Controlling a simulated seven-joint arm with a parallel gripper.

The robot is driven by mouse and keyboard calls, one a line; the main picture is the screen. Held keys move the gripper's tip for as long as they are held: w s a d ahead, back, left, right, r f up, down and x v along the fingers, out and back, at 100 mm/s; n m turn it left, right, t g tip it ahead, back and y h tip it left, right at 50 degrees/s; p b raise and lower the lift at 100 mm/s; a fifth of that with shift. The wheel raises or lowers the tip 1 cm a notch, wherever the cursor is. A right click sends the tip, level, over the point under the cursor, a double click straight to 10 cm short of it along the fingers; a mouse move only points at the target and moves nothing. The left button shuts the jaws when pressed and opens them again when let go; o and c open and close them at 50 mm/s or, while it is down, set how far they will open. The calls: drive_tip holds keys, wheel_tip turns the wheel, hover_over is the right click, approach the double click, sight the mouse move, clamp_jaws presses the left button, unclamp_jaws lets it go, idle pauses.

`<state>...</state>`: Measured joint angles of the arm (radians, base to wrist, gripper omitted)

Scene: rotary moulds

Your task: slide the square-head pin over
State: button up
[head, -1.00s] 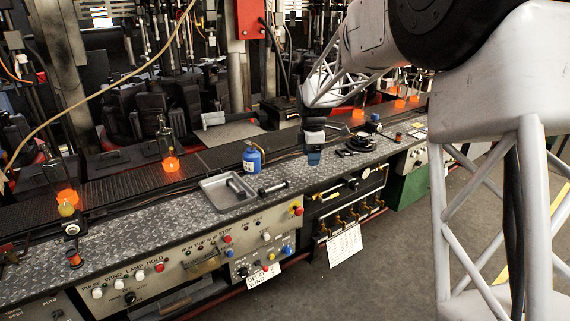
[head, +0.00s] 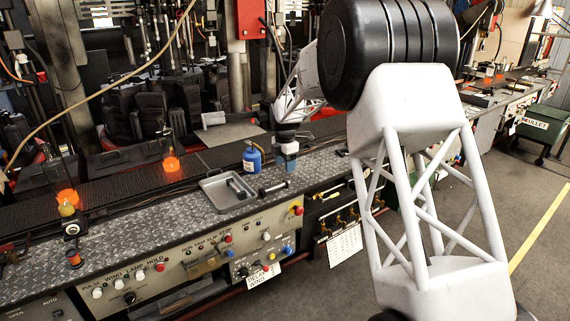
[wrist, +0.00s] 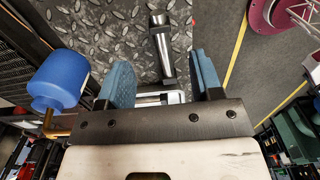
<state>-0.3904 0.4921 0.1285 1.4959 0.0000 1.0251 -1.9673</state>
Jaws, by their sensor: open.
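A dark metal pin (head: 274,188) lies on the tread-plate bench top, just right of the tray; it also shows in the wrist view (wrist: 164,52), with its thicker head at the far end. A second dark pin (head: 239,187) lies in the shallow grey tray (head: 212,202). I cannot tell from the head shapes which one is square. My gripper (head: 287,165) is above the bench, right of and behind the loose pin. In the wrist view its blue fingers (wrist: 160,82) are apart, and the pin's near end shows in the gap. A pale metal piece (wrist: 160,98) between them is unclear.
A blue can (head: 252,158) stands close behind and left of my gripper; it shows at left in the wrist view (wrist: 58,80). A conveyor (head: 205,160) with glowing orange pieces (head: 171,164) runs behind. Control knobs line the bench front.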

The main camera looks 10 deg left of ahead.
sight(285, 181)
drive_tip(key=shift+f, duration=0.15)
drive_tip(key=shift+f, duration=3.75)
clamp_jaws()
